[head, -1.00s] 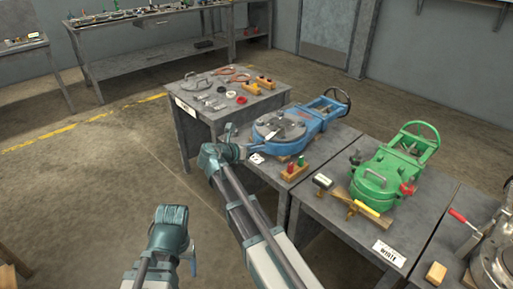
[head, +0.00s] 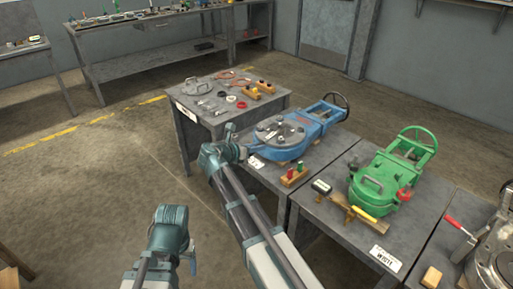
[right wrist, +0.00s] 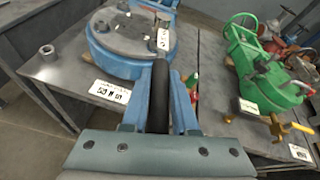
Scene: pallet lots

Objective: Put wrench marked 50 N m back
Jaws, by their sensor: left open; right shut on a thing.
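My right gripper (right wrist: 160,112) is shut on the black handle of a wrench (right wrist: 159,92). The wrench points away from me over the blue valve (right wrist: 105,50), with a pale label near its far end (right wrist: 163,40), too small to read. I cannot tell whether it touches the valve. In the head view my right gripper (head: 238,152) is at the near left side of the blue valve (head: 318,122); the wrench is hard to make out there. My left gripper (head: 191,263) hangs open and empty over the floor, away from the tables.
A metal socket (right wrist: 47,52) and a white card (right wrist: 110,91) are at the near table edge. A wooden block with red and green pieces (head: 294,174) stands right of my right gripper. The green valve (head: 385,180) is further right. A side table (head: 190,105) holds several parts.

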